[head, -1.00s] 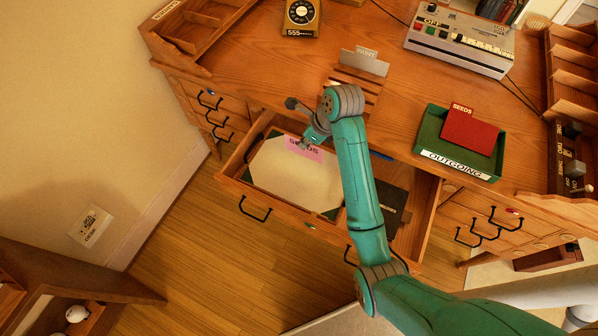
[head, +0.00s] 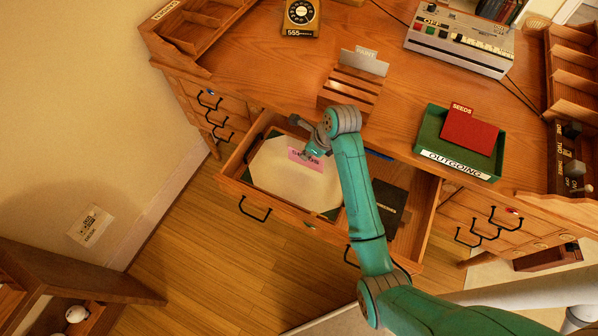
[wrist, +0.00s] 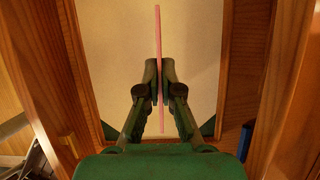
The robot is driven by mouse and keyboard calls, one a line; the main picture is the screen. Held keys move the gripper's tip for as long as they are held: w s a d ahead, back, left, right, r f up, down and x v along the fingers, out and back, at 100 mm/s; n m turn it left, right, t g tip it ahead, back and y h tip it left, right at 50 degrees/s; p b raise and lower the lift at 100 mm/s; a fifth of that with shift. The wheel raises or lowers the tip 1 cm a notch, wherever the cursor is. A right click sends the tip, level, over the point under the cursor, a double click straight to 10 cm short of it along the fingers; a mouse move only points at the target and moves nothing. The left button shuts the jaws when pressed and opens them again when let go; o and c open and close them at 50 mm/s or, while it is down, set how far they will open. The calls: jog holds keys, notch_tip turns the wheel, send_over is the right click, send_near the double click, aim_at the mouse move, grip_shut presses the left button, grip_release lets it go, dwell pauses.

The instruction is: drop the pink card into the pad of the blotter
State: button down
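The pink card (head: 305,158) with dark lettering is held on edge by my gripper (head: 312,152). In the wrist view my gripper (wrist: 160,72) is shut on the card (wrist: 158,35), which shows as a thin pink strip between the fingers. The blotter's cream pad (head: 290,185) with dark green corners lies in the open drawer, and the card is over its upper part. The pad also fills the middle of the wrist view (wrist: 200,40). I cannot tell the gap between card and pad.
The open drawer's wooden walls (head: 285,210) surround the blotter. A dark book (head: 390,203) lies in the drawer to the right. On the desk stand a slatted rack (head: 350,90) and a green outgoing tray (head: 432,135) with a red card.

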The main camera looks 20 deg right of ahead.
jog(key=c, duration=1.2)
grip_release()
jog(key=shift+c, duration=0.2)
jog(key=v, duration=1.2)
